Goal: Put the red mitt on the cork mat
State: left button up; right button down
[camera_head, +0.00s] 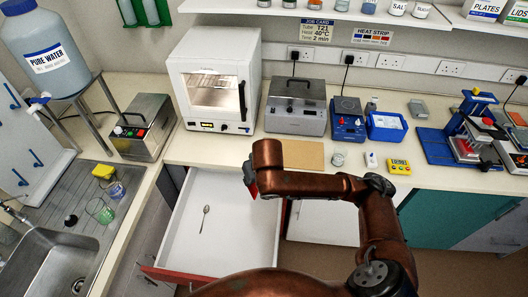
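The cork mat (303,155) is a bare tan rectangle on the counter, in front of the grey lidded box. My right arm reaches in from the lower right and bends down over the open drawer. My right gripper (250,182) is at its end, left of and below the mat in the picture, and largely hidden by the wrist. A small red patch shows at the gripper. It looks like part of the red mitt (251,189), but most of it is hidden, and I cannot tell how the fingers stand. My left gripper is not in view.
The open white drawer (235,235) holds a spoon (204,219). A white oven (213,85), the grey lidded box (296,107) and a blue hotplate (347,122) stand behind. A glass jar (338,158) and a yellow timer (399,167) stand right of the mat.

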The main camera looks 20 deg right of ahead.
aim_at(292, 153)
jog(key=u, duration=2.5)
jog(key=k, duration=1.5)
jog(key=z, duration=1.9)
jog(key=i, duration=1)
